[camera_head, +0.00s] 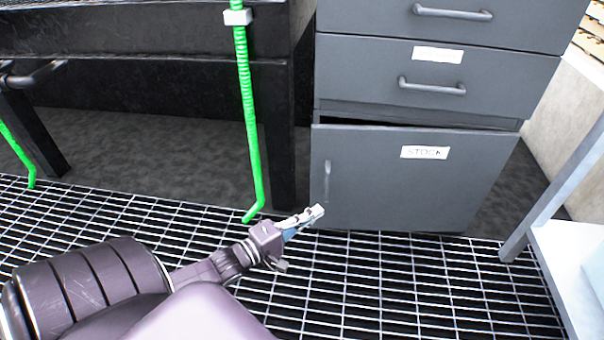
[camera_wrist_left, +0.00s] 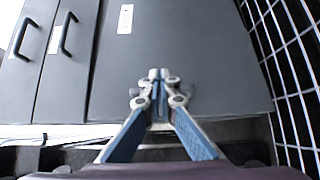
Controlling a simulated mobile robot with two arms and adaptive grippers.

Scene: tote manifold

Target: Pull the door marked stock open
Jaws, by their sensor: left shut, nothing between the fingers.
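The door marked STOCK (camera_head: 460,185) is the grey lower front of the cabinet, with a white label. Its left side stands slightly out, with a dark gap along the top. A vertical handle (camera_head: 327,181) is near its left edge. My left gripper (camera_head: 316,212) is shut and empty, at the door's lower left corner, just below the handle. In the left wrist view the shut fingertips (camera_wrist_left: 160,75) are in front of the door face (camera_wrist_left: 200,45); contact cannot be told. The handle does not show there. My right gripper is not in view.
Two drawers (camera_head: 440,72) with handles are above the door. A dark bench (camera_head: 130,45) stands left, with a bright green rod (camera_head: 246,100) near my gripper. A light grey frame (camera_head: 560,190) is at the right. The floor grating (camera_head: 420,285) before the door is open.

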